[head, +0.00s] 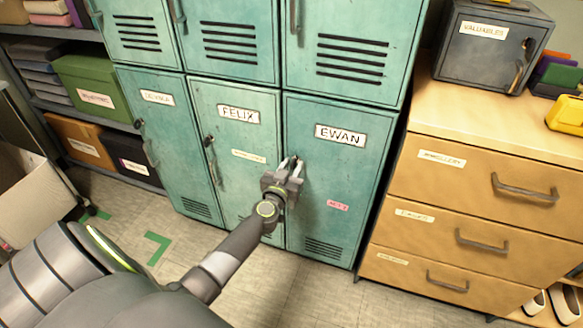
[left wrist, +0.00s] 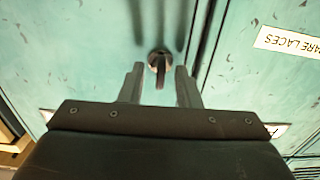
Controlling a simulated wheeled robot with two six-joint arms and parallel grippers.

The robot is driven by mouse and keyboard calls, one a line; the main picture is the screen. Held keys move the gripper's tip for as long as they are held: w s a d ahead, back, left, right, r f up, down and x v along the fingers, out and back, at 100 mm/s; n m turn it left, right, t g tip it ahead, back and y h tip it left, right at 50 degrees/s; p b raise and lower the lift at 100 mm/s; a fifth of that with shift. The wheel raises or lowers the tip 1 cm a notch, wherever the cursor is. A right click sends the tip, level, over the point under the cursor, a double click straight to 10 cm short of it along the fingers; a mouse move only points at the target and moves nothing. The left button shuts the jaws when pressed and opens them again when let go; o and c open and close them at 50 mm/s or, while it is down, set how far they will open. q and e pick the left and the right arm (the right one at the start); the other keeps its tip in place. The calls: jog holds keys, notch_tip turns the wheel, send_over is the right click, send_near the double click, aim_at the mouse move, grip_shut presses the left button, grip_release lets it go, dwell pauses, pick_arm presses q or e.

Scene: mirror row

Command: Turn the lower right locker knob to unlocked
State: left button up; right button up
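The lower right locker (head: 318,232) is a teal door labelled EWAN, and it is closed. In the left wrist view its knob (left wrist: 159,62) is a small round metal piece with a darker upright bar. In the head view the knob is largely hidden by my gripper. My left gripper (head: 291,164) is at the upper left of this door. In the left wrist view its two fingers (left wrist: 159,80) are apart, one on each side of the knob, with gaps visible and nothing gripped. I cannot tell the knob's lock state. My right gripper is not in view.
The FELIX locker (head: 237,178) stands directly left, with its own knob and handle. A wooden drawer unit (head: 480,188) with protruding handles stands close on the right, with a dark VALUABLES box (head: 491,50) on top. Floor (head: 190,262) is clear in front of the lockers.

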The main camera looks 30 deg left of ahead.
pick_arm(q)
jog(key=shift+c, duration=0.3)
grip_shut()
